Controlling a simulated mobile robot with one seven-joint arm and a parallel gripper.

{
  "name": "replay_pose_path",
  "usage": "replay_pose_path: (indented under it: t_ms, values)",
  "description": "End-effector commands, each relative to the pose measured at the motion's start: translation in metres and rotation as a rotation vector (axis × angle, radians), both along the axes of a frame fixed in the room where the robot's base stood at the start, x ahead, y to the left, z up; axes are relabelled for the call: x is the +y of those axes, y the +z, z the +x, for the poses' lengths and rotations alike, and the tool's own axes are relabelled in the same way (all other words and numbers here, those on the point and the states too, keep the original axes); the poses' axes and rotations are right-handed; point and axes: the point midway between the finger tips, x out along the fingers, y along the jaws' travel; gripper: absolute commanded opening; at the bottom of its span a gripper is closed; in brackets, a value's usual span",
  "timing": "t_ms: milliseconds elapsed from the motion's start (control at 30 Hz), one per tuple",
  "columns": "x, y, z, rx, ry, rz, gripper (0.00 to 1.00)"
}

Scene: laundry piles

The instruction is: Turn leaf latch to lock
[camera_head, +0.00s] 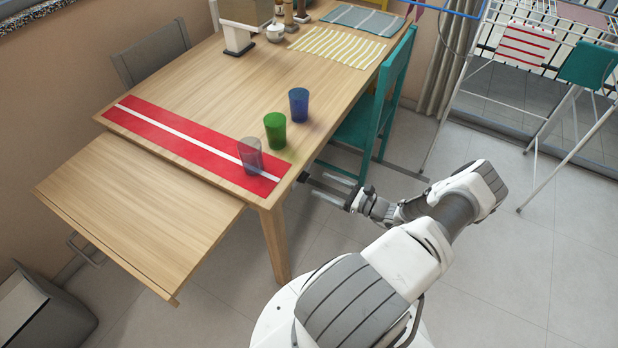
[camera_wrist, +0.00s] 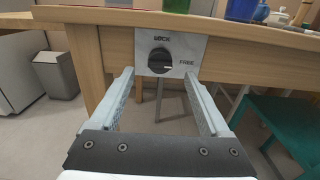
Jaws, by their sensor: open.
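The leaf latch is a round dark knob (camera_wrist: 159,61) on a pale plate (camera_wrist: 190,48) fixed to the table's wooden edge board. The plate reads LOCK above the knob and FREE to its right. A thin pale mark on the knob looks roughly level, toward FREE; it is small. My gripper (camera_wrist: 160,77) is open and empty, its fingers on either side of the knob in the picture, apparently short of it. In the head view my gripper (camera_head: 317,187) is beside the table's near right corner; the latch is hidden there. The table leaf (camera_head: 140,215) extends at the left, slightly below the tabletop.
Clear, green (camera_head: 275,130) and blue (camera_head: 299,105) cups stand near the table's right edge, the clear one on a red runner (camera_head: 190,140). A teal chair (camera_head: 365,130) is tucked at the right side. A grey bin (camera_wrist: 57,74) stands at left.

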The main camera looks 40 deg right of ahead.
Motion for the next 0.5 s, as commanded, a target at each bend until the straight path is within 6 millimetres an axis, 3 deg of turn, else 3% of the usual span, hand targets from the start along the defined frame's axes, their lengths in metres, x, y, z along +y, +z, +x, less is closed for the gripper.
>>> replay_pose_path:
  t_ms: [200, 500]
  values:
    - [0.016, 0.0, 0.037, -0.001, 0.002, 0.0, 0.8]
    - [0.023, 0.0, 0.055, 0.0, 0.0, 0.0, 0.8]
